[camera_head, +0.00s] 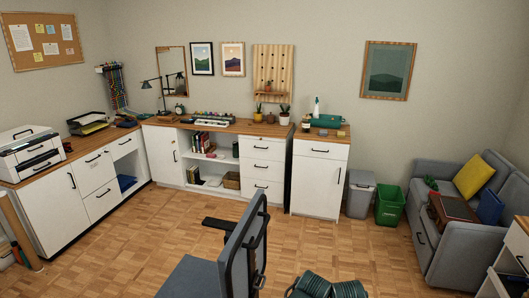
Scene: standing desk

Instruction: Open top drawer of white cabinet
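A white cabinet (317,185) with a wooden top stands against the back wall, right of the long counter. Its top drawer (319,149) has a dark bar handle and looks shut, flush above a door with an upright handle. Left of it, the counter's white drawer unit (262,168) has several drawers with dark handles, which also look shut. Which white cabinet the task means cannot be told for sure. Neither of my grippers is in view.
A grey office chair (228,250) stands in the foreground. Grey (359,194) and green (390,205) bins stand right of the cabinet. A grey sofa (459,240) is at right. Dark green striped items (330,287) lie at the bottom edge. Wooden floor (330,242) before the cabinet is clear.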

